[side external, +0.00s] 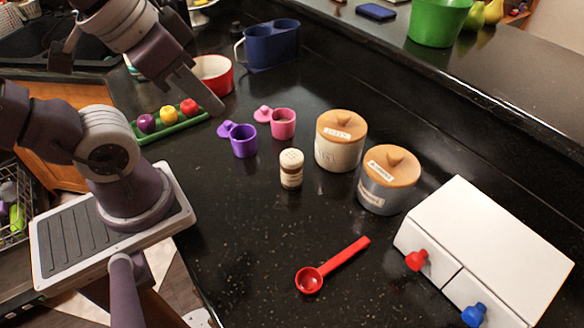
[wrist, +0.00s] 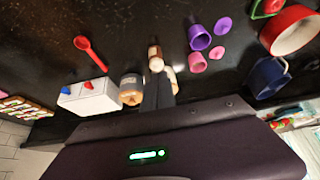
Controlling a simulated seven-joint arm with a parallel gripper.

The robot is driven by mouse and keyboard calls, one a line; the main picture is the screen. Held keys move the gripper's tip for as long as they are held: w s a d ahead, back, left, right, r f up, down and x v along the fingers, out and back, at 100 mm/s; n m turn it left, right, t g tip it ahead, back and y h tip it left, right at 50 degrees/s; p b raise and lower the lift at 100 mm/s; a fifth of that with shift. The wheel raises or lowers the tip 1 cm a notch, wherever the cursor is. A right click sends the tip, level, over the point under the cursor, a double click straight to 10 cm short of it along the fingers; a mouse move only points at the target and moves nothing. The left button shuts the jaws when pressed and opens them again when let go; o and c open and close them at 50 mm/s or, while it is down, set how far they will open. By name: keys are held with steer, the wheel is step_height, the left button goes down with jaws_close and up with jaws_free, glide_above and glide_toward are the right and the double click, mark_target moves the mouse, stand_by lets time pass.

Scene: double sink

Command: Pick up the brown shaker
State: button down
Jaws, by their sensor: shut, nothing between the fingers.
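The shaker (side external: 291,172), cream with a brown band and a holed top, stands upright on the black counter, in front of a lidded canister. It also shows in the wrist view (wrist: 155,57), just beyond my fingertips in the picture. My gripper (side external: 214,105) is shut and empty. It is above the counter, up and left of the shaker in the side view, and apart from it. In the wrist view my gripper's fingers (wrist: 159,84) are together and cover part of a canister.
Two wooden-lidded canisters (side external: 341,145) (side external: 386,185) stand close right of the shaker. Purple (side external: 244,145) and pink (side external: 283,128) cups stand behind it at left. A red spoon (side external: 333,265) lies in front. A white drawer box (side external: 490,245) is at right.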

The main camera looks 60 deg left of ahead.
steer(key=c, duration=0.7)
jaws_free()
steer(key=shift+c, duration=0.2)
